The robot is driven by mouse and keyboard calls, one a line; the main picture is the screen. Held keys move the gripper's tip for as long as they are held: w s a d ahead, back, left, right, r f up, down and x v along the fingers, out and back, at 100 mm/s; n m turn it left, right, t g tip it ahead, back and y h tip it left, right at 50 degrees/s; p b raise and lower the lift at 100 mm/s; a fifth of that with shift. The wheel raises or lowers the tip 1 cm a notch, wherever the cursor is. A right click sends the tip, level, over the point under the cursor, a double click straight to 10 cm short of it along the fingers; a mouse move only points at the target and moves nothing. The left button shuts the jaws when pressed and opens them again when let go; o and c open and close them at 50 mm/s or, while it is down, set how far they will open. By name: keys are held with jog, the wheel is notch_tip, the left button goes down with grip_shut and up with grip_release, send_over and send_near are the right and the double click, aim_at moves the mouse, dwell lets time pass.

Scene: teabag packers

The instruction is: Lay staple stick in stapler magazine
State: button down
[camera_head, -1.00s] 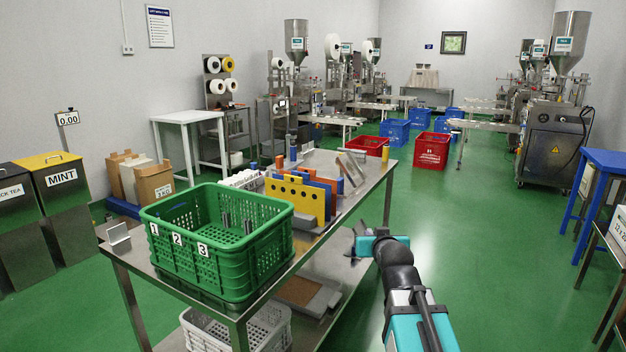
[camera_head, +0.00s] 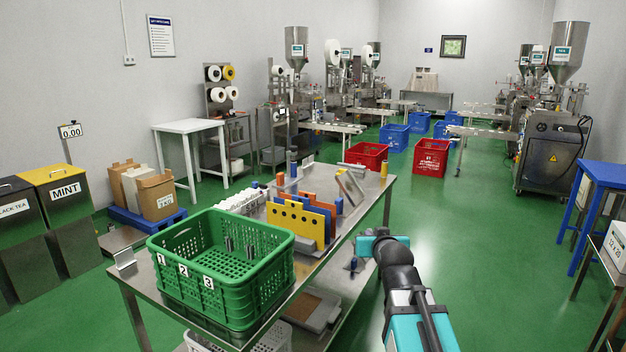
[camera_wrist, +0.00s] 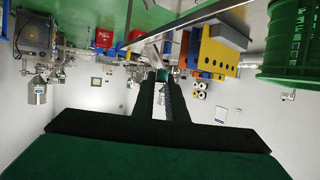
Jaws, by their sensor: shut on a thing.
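My gripper (camera_head: 368,244), black and teal, is held out beside the right edge of the steel table (camera_head: 372,202). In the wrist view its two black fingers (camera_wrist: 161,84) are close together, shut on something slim. A dark ribbed strip (camera_wrist: 177,104) shows along the right finger there. It may be the staple stick, but it is too small and dark to be sure. In the head view the fingertips and what they hold are too small to make out. I cannot pick out the stapler or its magazine for sure among the items on the table.
A green basket (camera_head: 222,285) stands at the table's near end. Behind it are a yellow holed panel (camera_head: 296,226), white items (camera_head: 241,201) and a slanted frame (camera_head: 348,187). A lower shelf (camera_head: 327,284) lies below.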

dwell(0.4)
jog(key=d, duration=0.7)
dwell(0.4)
